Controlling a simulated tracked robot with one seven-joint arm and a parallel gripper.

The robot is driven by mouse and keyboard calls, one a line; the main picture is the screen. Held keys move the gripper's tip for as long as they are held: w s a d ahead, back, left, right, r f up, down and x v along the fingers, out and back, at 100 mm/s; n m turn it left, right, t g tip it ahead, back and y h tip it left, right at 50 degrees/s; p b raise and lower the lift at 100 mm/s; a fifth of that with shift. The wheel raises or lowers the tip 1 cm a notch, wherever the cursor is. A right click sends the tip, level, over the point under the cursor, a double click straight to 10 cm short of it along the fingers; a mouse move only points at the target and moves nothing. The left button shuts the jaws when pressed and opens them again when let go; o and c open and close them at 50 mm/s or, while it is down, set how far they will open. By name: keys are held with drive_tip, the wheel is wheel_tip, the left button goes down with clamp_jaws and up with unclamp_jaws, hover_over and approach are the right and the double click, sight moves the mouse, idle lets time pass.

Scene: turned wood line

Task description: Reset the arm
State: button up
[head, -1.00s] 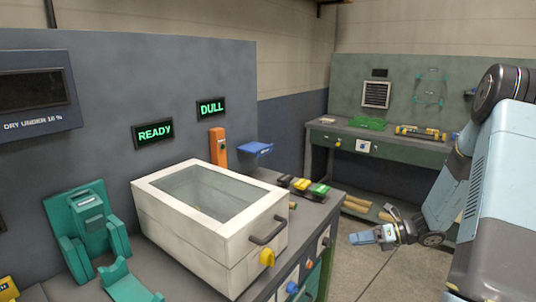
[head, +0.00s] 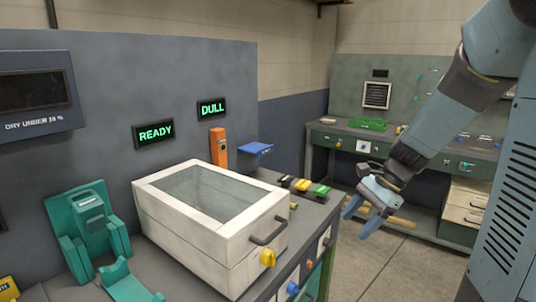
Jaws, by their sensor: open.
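My gripper (head: 358,219) is in the head view right of centre, at the end of my blue-grey arm. It points down and to the left, over the open floor beside the near bench. Its two fingers are apart, with nothing seen between them. It touches nothing that I can see. The arm comes down from the upper right and hides part of the far green bench.
A white box with a glass lid (head: 210,215) stands on the near bench, its handle (head: 268,232) facing right. A teal holder (head: 88,225) is at left. The far bench (head: 335,140) stands behind; floor (head: 390,255) is clear.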

drive_tip(key=s+d+r+n+t+h, duration=0.1)
drive_tip(key=s+r+n+t+h, duration=0.5)
drive_tip(key=s+r+n, duration=0.6)
drive_tip(key=shift+s+n, duration=0.7)
drive_tip(key=shift+s, duration=0.1)
drive_tip(key=shift+d+r, duration=0.1)
drive_tip(key=shift+c, duration=0.2)
